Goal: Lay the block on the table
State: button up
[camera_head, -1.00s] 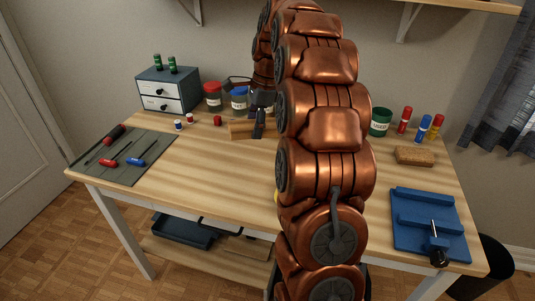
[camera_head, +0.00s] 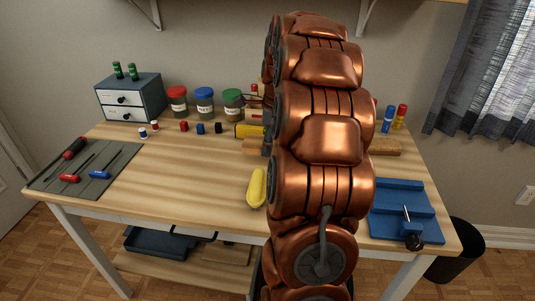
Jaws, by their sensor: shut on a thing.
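A light wooden block (camera_head: 254,147) shows at the back middle of the desk, just left of my arm. Its right part is hidden behind the arm. My gripper (camera_head: 266,146) shows only as a small dark sliver at the block's right side and is shut on the block. Most of the gripper is behind my copper arm links. I cannot tell whether the block touches the table (camera_head: 195,180), which has a striped light wood top.
A yellow object (camera_head: 257,188) lies left of my arm. Jars (camera_head: 204,103), small coloured pieces (camera_head: 201,128) and a yellow-and-black item (camera_head: 248,131) are at the back. A tool mat (camera_head: 110,160) lies left, a blue vise (camera_head: 405,205) right. The middle-left tabletop is clear.

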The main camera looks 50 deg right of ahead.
aim_at(269, 161)
jog(key=shift+f, duration=2)
jog(key=shift+f, duration=0.15)
jog(key=o, duration=1.3)
jog(key=shift+c, duration=0.2)
jog(key=r, duration=0.8)
jog(key=s+d+r, duration=0.1)
jog(key=r, duration=0.3)
jog(key=shift+s+r+p, duration=0.1)
jog(key=shift+r+p, duration=0.05)
jog(key=shift+p, duration=0.15)
